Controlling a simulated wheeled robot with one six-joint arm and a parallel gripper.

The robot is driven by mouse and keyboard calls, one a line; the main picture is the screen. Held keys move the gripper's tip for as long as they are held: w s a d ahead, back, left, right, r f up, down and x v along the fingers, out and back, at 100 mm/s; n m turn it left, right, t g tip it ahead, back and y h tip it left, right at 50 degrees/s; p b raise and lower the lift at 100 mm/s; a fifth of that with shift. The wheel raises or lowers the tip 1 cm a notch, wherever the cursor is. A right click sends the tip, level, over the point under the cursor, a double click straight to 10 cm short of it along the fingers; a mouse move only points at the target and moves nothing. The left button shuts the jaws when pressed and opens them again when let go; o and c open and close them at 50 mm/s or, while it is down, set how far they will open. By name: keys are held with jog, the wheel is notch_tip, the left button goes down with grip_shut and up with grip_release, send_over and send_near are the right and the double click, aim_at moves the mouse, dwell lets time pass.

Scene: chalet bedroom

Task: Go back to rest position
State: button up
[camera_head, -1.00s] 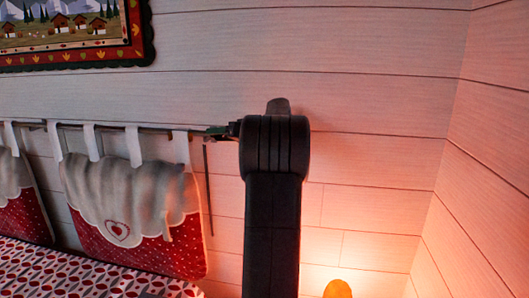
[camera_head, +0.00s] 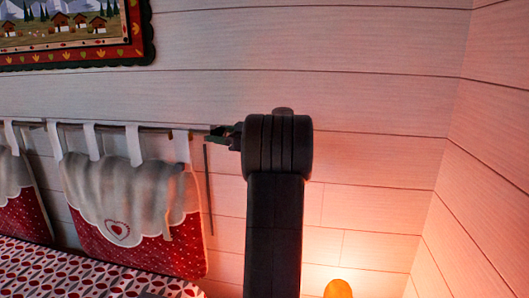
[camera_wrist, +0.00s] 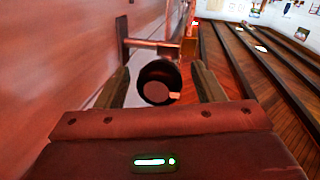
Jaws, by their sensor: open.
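My gripper (camera_wrist: 160,72) is open in the wrist view, with one finger on each side of a dark round knob-like thing (camera_wrist: 157,84). Gaps show between the knob and both fingers, and I cannot tell how far beyond the fingertips it lies. In the head view my arm stands upright in front of the plank wall. My gripper (camera_head: 212,136) shows small at the left of the arm's top, close to the right end of the dark rail. Its fingers are too small to tell apart there.
A dark rail (camera_head: 108,126) on the wall carries red and white hanging cushions (camera_head: 130,215) above a patterned bed (camera_head: 70,275). A glowing lamp (camera_head: 338,289) is low on the right. A framed picture (camera_head: 75,35) hangs upper left. Wooden floor (camera_wrist: 262,85) shows in the wrist view.

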jog(key=b+v, duration=0.3)
jog(key=v, duration=0.7)
jog(key=shift+d, duration=0.35)
jog(key=shift+s, duration=0.15)
